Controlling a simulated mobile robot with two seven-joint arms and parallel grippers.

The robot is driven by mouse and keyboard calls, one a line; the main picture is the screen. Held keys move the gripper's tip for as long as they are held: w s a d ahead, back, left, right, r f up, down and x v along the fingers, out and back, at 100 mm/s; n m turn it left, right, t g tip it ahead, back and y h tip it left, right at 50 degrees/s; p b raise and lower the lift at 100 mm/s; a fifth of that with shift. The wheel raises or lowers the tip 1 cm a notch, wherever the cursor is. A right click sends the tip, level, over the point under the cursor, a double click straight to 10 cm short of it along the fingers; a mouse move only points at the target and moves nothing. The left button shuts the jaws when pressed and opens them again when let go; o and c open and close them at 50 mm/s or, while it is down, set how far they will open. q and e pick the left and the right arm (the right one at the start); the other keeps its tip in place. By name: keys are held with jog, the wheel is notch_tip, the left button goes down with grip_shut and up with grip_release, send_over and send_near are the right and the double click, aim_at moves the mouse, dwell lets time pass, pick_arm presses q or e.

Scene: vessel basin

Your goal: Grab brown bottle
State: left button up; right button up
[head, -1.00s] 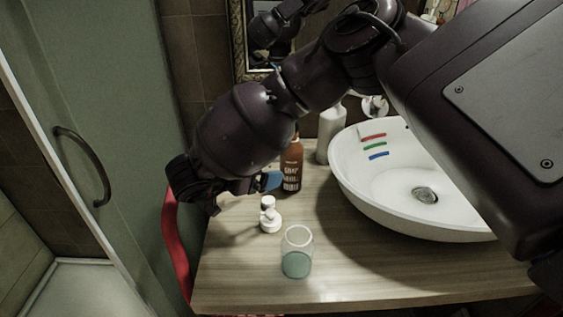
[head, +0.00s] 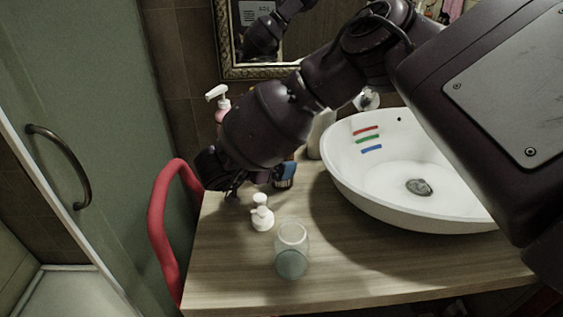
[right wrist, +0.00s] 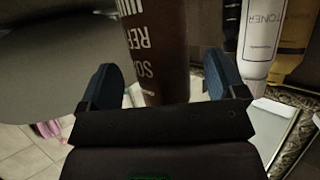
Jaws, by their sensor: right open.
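The brown bottle (right wrist: 158,45) with white lettering stands between the two blue fingers of my right gripper (right wrist: 163,85) in the right wrist view. The fingers are apart, with a gap visible beside the bottle. In the head view my right gripper (head: 268,178) is at the back left of the counter, and my arm hides most of the bottle (head: 285,184). Only a small lower part of it shows under a blue finger. My left gripper is not in view.
A small white pump bottle (head: 262,213) and a glass jar (head: 291,252) stand nearer on the wooden counter (head: 350,265). The white basin (head: 340,170) is to the right. A white toner tube (right wrist: 262,40) stands beside the brown bottle.

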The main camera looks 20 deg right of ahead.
jog(key=shift+x, duration=1.15)
jog(key=c, duration=1)
jog(key=shift+c, duration=0.7)
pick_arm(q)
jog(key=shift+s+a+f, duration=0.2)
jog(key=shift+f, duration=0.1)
